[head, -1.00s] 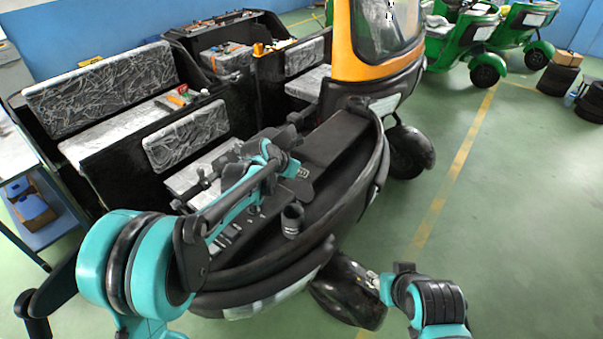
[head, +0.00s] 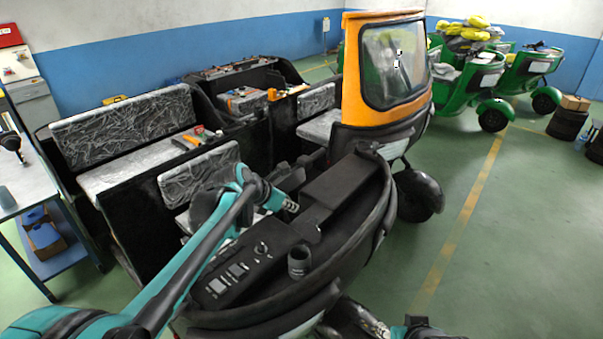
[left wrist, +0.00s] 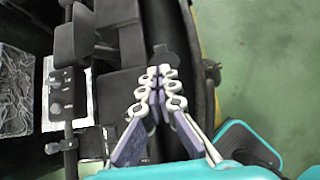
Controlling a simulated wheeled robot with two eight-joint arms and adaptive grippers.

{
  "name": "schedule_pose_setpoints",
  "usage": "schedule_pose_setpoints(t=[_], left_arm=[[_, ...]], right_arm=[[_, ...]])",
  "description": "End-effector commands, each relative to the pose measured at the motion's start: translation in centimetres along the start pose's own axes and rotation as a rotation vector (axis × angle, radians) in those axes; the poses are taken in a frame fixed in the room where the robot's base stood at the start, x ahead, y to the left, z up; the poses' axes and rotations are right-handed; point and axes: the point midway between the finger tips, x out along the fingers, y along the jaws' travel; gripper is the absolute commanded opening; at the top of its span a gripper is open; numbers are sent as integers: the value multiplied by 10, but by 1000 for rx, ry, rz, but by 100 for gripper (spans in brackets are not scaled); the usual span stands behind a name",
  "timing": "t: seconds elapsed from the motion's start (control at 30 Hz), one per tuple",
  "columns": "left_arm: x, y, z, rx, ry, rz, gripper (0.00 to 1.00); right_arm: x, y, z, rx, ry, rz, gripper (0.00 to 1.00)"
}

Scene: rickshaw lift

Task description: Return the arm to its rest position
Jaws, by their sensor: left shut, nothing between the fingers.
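My left arm reaches in from the lower left in the head view, teal and black. My left gripper (head: 291,206) is above the black front dashboard (head: 262,262) of the rickshaw, empty. In the left wrist view its white-ringed fingers (left wrist: 160,82) meet at the tips, over the dark dashboard area. I cannot tell whether they touch anything beneath. My right arm shows only at the bottom edge, right of centre. Metallic parts of the right gripper (head: 376,326) show there by the front wheel, too cut off to judge.
A dark cup (head: 299,262) stands on the dashboard. A table (head: 22,185) is at left. Green rickshaws (head: 466,85) stand behind.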

Motion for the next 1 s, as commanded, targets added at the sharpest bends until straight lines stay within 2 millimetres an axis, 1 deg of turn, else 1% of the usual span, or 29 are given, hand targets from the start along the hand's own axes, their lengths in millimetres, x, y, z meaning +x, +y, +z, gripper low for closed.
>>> schedule_pose_setpoints(t=[0.07,0.13,0.17,0.27,0.37,0.4,0.47,0.5,0.53,0.57,0.6,0.67,0.7,0.8,0.9,1.0], left_arm=[[-1,0,-2,15,1,2,0],[-3,-3,-11,74,7,9,0],[-5,-5,-17,119,13,15,0],[-14,-16,-51,356,44,40,0],[-25,-31,-99,693,97,64,0],[-29,-37,-120,839,123,69,0],[-34,-46,-151,1056,165,72,0],[-37,-51,-172,1200,195,70,0],[-39,-55,-188,1307,219,67,0],[-40,-60,-205,1415,243,61,0],[-41,-65,-228,1558,276,50,0],[-41,-72,-261,1768,327,27,0],[-41,-77,-282,1900,360,8,0],[-38,-85,-328,2190,436,-49,0],[-35,-91,-360,2403,493,-106,0],[-34,-94,-378,2531,527,-147,0]], right_arm=[[1,0,1,0,0,0,40],[6,0,4,0,0,0,40],[10,0,7,0,0,0,40],[25,0,18,0,0,0,40],[45,0,32,0,0,0,40],[53,0,38,0,0,0,40],[64,0,46,0,0,0,40],[72,0,51,0,0,0,40],[77,0,55,0,0,0,40],[83,0,59,0,0,0,40],[90,0,64,0,0,0,40],[101,0,72,0,0,0,40],[107,0,76,0,0,0,40],[120,0,86,0,0,0,40],[129,0,92,0,0,0,40],[133,0,95,0,0,0,40]])
